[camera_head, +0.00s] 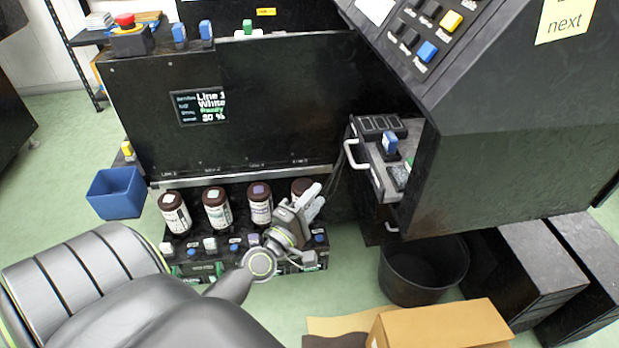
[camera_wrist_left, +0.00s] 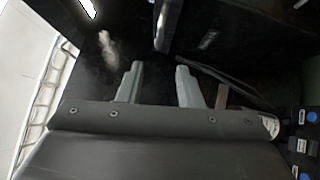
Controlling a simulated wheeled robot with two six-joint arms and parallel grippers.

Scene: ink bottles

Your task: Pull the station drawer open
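The station drawer (camera_head: 378,172) is at the dark console, right of centre in the head view. Its top shows open, with a blue-capped item (camera_head: 390,143) and a slotted black tray (camera_head: 379,127) inside. A white bar handle (camera_head: 352,156) is on its front. My left gripper (camera_head: 316,199) is left of and below that handle, apart from it, in front of the rightmost brown bottle (camera_head: 301,187). In the left wrist view its two fingers (camera_wrist_left: 157,84) are spread with nothing between them. My right gripper is not in view.
Several brown bottles (camera_head: 217,207) stand in a rack under the black machine (camera_head: 250,100). A second handle (camera_head: 391,226) sits below the drawer. A black bin (camera_head: 424,272) and a cardboard box (camera_head: 440,325) stand on the floor. A blue bin (camera_head: 117,193) hangs at left.

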